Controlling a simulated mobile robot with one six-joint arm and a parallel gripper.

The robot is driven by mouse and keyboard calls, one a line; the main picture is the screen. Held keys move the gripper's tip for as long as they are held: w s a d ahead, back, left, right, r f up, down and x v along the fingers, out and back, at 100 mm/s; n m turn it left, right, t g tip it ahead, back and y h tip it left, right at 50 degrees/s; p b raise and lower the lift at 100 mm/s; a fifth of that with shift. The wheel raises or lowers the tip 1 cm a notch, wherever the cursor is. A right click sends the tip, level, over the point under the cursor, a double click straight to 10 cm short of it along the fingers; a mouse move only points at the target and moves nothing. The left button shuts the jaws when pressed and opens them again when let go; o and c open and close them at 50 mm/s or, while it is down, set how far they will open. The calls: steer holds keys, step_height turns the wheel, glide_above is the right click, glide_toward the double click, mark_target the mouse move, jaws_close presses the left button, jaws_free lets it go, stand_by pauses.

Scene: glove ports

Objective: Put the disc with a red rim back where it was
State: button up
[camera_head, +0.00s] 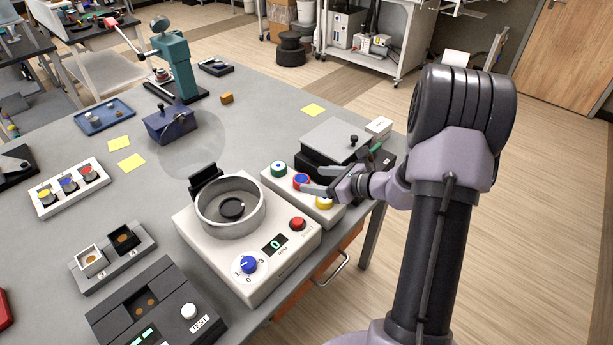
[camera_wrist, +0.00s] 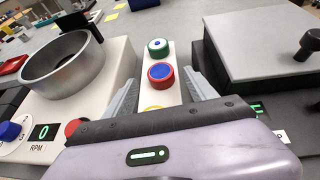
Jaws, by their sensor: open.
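The disc with a red rim (camera_head: 301,181) has a blue middle and sits on a narrow white block (camera_head: 272,172). In the wrist view the disc (camera_wrist: 161,76) lies between a green-rimmed disc (camera_wrist: 158,47) and a yellow one (camera_wrist: 153,108). The yellow one is partly hidden by my gripper in the wrist view. My gripper (camera_head: 311,180) is open, reaching in from the right over the block. In the wrist view its two fingers (camera_wrist: 163,78) appear on either side of the red-rimmed disc. I cannot tell whether they touch it.
A white machine with a round metal bowl (camera_head: 258,212), a blue knob and a red button stands left of the block. A dark box with a grey lid (camera_head: 335,138) and black knob stands close on the right. A teal press (camera_head: 176,65) stands farther back.

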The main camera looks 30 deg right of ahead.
steer(key=p+v, duration=0.1)
steer(key=v, duration=0.5)
steer(key=shift+s+r, duration=0.15)
steer(key=shift+r, duration=0.05)
steer(key=shift+s+d+r, duration=0.1)
steer(key=shift+s+r, duration=0.1)
steer(key=shift+s, duration=0.1)
steer(key=s+a+r+n+g, duration=0.25)
steer(key=a+r+n, duration=0.2)
steer(key=a, duration=0.25)
steer(key=s+a+r+n+g+y, duration=0.1)
steer(key=s+a+r+n+g, duration=0.15)
steer(key=a+n, duration=0.45)
steer(key=s+a+r+n+g, duration=0.2)
steer(key=s+a+r+n, duration=0.15)
steer(key=a, duration=0.45)
steer(key=s+a+r+n+t+h, duration=0.1)
steer(key=s+a+r+n+h, duration=0.15)
steer(key=s+n, duration=0.35)
steer(key=s+a+r+n+h, duration=0.1)
steer(key=s+r+n+h, duration=0.15)
steer(key=s+n, duration=0.35)
steer(key=shift+y, duration=0.3)
step_height(320, 180, down, 5)
steer(key=b, duration=0.5)
steer(key=shift+d+f+b, duration=0.1)
steer(key=shift+f+b, duration=0.05)
steer(key=shift+b, duration=0.25)
